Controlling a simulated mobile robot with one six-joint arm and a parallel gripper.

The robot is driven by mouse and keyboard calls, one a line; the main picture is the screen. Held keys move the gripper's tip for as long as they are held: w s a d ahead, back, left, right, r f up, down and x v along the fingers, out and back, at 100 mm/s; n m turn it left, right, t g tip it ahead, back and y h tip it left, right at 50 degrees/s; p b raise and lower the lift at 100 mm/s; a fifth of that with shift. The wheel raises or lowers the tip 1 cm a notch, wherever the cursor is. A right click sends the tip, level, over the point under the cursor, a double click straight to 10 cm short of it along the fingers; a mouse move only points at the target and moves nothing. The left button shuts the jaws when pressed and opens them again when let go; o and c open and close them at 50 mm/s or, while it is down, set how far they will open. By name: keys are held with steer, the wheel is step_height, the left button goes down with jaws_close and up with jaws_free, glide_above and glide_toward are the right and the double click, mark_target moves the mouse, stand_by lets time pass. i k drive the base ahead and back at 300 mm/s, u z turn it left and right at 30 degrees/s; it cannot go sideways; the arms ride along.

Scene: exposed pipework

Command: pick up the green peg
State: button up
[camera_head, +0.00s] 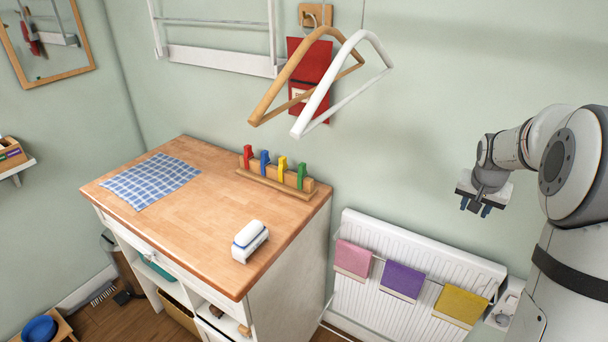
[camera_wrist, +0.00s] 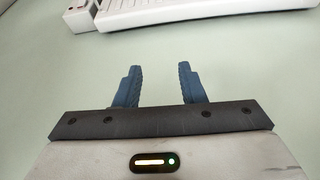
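The green peg (camera_head: 302,176) stands upright at the right end of a wooden rack (camera_head: 277,187) on the wooden worktop. A red peg (camera_head: 248,156), a blue peg (camera_head: 265,163) and a yellow peg (camera_head: 283,169) stand in the same row to its left. My gripper (camera_head: 476,209) is well to the right of the rack, in front of the wall and above the radiator. In the wrist view its two blue fingers (camera_wrist: 159,84) are apart with nothing between them. No peg shows in the wrist view.
A blue checked cloth (camera_head: 151,181) and a white object (camera_head: 249,240) lie on the worktop (camera_head: 205,228). Below my gripper, the radiator (camera_head: 352,299) carries pink, purple and yellow cloths. Free air lies between gripper and rack.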

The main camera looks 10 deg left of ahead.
mark_target(303, 172)
steer(key=k, duration=0.95)
steer(key=z, duration=0.3)
steer(key=i, duration=0.1)
steer(key=u, duration=3)
steer(key=i, duration=1.55)
steer(key=z, duration=2.7)
steer(key=i, duration=0.5)
steer(key=u, duration=0.1)
